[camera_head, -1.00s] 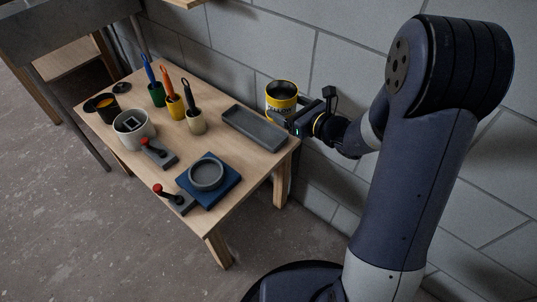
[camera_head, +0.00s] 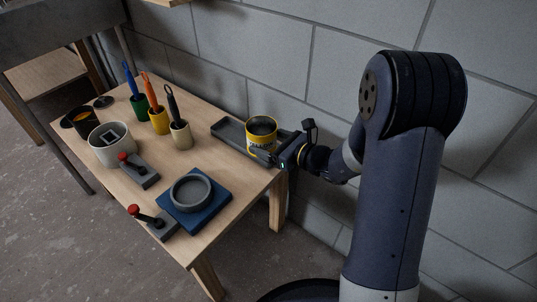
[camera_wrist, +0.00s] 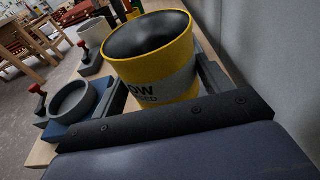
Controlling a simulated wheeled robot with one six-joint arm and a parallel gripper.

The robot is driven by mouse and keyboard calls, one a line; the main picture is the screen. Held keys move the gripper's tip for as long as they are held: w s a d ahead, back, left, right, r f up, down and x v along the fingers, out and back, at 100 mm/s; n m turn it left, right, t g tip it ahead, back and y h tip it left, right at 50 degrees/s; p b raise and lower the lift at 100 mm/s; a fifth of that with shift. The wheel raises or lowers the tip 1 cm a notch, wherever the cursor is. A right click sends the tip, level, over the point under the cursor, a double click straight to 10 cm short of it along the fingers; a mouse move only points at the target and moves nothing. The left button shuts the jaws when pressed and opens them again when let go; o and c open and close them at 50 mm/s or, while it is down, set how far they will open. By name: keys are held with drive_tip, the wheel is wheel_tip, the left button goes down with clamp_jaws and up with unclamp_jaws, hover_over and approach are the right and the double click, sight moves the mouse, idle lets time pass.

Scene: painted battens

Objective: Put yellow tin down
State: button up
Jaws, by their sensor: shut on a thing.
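The yellow tin (camera_head: 261,140) has a grey label band and a dark open top. My gripper (camera_head: 271,153) is shut on it from the right, low on its side. The tin is upright over the right part of the long grey tray (camera_head: 228,133). I cannot tell whether its base touches the tray floor. In the wrist view the tin (camera_wrist: 163,80) fills the middle, slightly tilted in the picture, and hides most of the tray behind it.
The wooden table (camera_head: 215,165) also bears a blue block with a grey ring (camera_head: 191,193), two red-knobbed levers (camera_head: 138,170), a pale pot (camera_head: 110,147), and brushes in green, yellow and cream holders (camera_head: 180,134). A block wall (camera_head: 340,80) stands close behind the tray.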

drive_tip(key=shift+f+b, duration=0.65)
drive_tip(key=shift+f, duration=1.05)
drive_tip(key=shift+f, duration=0.1)
drive_tip(key=shift+f+b, duration=0.45)
drive_tip(key=shift+b, duration=0.15)
drive_tip(key=o, duration=1.3)
